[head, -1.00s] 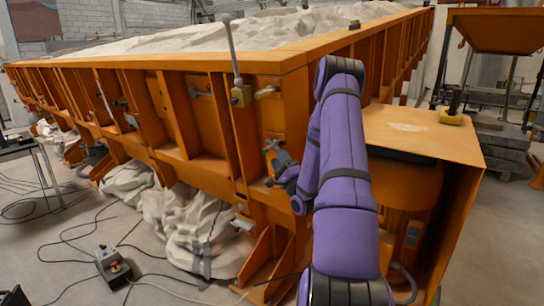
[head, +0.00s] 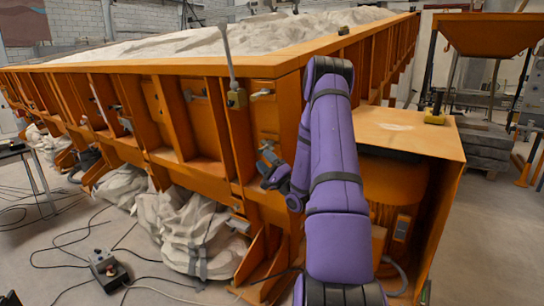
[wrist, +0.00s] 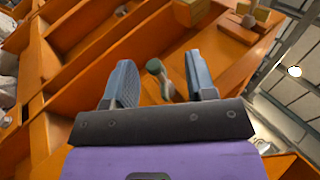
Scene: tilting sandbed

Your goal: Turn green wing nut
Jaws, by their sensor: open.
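The green wing nut (wrist: 155,67) shows in the wrist view as a small dull-green rounded part with a pale stem beside it, against the orange wall of the sandbed. It appears between the two grey-blue fingers of my gripper (wrist: 159,63), without visible contact. The fingers are apart and nothing is held. In the head view my gripper (head: 264,160) is beside the orange front panel, left of my purple arm. I cannot make out the wing nut in the head view.
The orange sandbed (head: 170,66) has upright ribs close around my gripper. A yellow block with a grey rod (head: 236,98) sits above left. An orange cabinet top (head: 400,135) stands right. A control box (head: 104,266) and cables lie on the floor.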

